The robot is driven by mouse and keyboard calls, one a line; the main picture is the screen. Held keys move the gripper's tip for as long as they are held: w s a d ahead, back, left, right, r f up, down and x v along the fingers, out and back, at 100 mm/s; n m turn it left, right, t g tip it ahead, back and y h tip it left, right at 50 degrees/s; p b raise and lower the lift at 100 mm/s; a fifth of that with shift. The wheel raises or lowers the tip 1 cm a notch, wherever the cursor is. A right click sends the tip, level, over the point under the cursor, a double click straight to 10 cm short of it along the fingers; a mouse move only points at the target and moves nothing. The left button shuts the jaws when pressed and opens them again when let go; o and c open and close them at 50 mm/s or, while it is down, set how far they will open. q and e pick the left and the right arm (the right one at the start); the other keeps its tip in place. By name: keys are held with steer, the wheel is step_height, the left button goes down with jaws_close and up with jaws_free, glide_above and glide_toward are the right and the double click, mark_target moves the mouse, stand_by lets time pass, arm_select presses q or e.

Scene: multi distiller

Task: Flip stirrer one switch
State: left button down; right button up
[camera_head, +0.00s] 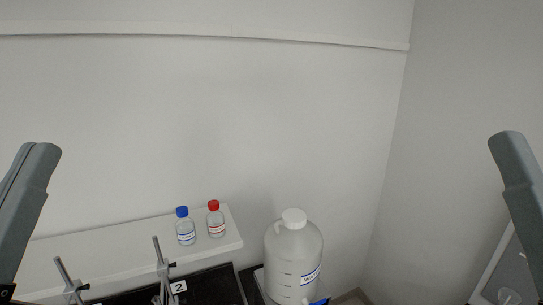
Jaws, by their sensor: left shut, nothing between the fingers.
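I see no stirrer switch in the head view. Two slanted grey metal rods with clamps stand at the lower edge, one at the left (64,274) and one nearer the middle (160,256). A white label with a "2" (178,287) sits beside the middle rod. What stands below the rods is cut off by the frame. My left arm shows only as a grey link at the left edge, and my right arm as one at the right edge. The fingers of both grippers are out of frame.
A white shelf (140,242) holds a blue-capped bottle (186,232) and a red-capped bottle (215,226). A large white jug (291,262) stands to the right, with a blue object (320,301) at its foot. A dark surface (222,288) lies below the shelf.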

arm_select(q)
steer(key=shift+s+d+r+t+h, duration=0.15)
steer(key=shift+s+r, duration=0.25)
steer(key=shift+s, duration=0.15)
steer(key=shift+s+d+r+t+h, duration=0.1)
steer(key=shift+s+r+t+h, duration=0.05)
steer(key=shift+s+r, duration=0.3)
steer(key=shift+f+m, duration=0.15)
steer(key=shift+m, duration=0.15)
